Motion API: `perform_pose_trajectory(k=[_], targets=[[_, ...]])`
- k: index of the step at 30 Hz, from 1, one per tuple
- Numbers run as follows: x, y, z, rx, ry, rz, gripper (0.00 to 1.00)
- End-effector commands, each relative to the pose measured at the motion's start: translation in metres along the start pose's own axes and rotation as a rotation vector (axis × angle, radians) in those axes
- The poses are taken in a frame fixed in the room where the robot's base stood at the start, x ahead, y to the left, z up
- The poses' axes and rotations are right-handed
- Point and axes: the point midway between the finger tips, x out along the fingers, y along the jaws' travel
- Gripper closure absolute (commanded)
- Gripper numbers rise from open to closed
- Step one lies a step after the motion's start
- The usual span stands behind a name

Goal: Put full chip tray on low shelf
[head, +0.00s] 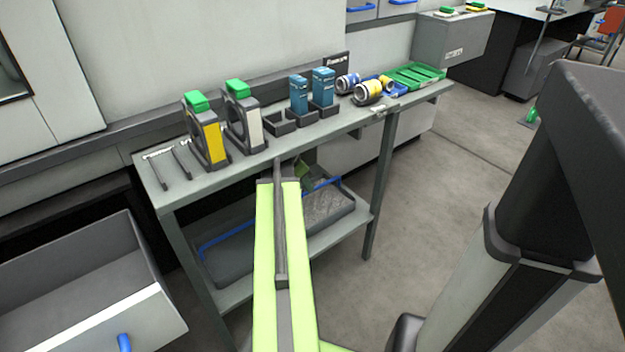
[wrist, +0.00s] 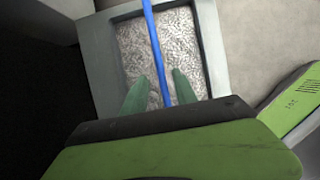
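The chip tray (head: 330,222) is a dark grey, shallow tray filled with silvery metal chips, with a long blue handle (head: 222,237) across it. In the head view it sits at the low shelf (head: 240,292) under the bench, partly hidden by my arm. In the wrist view the tray's chips (wrist: 190,50) fill the middle. The handle (wrist: 157,45) runs down between my fingers. My gripper (wrist: 160,80) is open, its green fingers on either side of the handle with gaps showing. In the head view my gripper (head: 304,172) is mostly hidden behind my arm.
The bench top (head: 240,172) above the shelf carries tool holders, blue boxes, cylinders and a green tray (head: 415,75). A bench leg (head: 380,190) stands right of the tray. An open grey drawer (head: 80,285) is at left.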

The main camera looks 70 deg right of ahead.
Motion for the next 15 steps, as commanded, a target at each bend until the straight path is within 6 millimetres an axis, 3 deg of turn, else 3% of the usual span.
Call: perform_pose_trajectory(k=[1,6,10,15], targets=[[-0.003,-0.003,-0.018,-0.003,0.0,0.001,0.66],[-0.019,-0.002,-0.059,-0.002,0.0,0.001,0.66],[-0.028,-0.002,-0.08,-0.001,0.001,0.0,0.66],[-0.033,-0.001,-0.092,0.002,0.001,-0.001,0.66]])
